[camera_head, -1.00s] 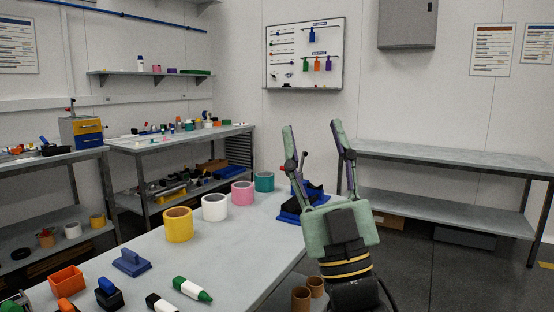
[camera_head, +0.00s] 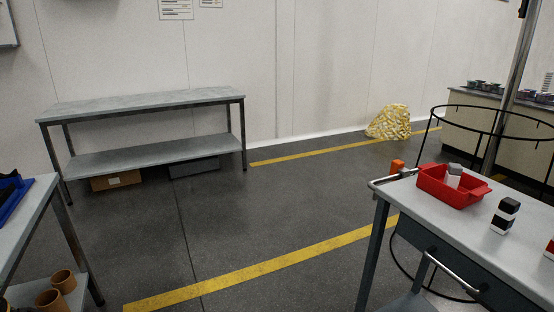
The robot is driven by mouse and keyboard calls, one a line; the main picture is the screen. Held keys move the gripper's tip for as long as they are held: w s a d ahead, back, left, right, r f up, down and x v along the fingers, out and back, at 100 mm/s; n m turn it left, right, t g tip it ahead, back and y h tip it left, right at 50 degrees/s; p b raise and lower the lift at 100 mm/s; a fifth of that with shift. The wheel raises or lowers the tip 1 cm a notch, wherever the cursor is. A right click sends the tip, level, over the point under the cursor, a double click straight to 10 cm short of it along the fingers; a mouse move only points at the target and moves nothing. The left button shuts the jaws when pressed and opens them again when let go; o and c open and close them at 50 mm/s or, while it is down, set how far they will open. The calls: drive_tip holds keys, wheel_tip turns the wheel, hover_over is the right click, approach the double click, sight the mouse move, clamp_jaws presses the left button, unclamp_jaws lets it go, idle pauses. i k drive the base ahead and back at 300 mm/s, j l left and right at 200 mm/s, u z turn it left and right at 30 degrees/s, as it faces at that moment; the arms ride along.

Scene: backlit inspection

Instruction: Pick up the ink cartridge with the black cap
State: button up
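A small white block-like item with a black top (camera_head: 505,215) stands upright on the grey table at the right. It looks like a cartridge with a black cap, but it is too small to be sure. A white item with a grey top (camera_head: 453,175) sits tilted in a red tray (camera_head: 462,198) on the same table. Part of a red and white item (camera_head: 550,248) shows at the right picture edge. My gripper is out of view.
The grey table (camera_head: 428,227) has a drawer with a bar handle. An empty two-level bench (camera_head: 150,105) is against the wall. Open floor (camera_head: 240,230) lies between.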

sight(504, 216)
drive_tip(key=l+z, duration=0.1)
drive_tip(key=z, duration=0.95)
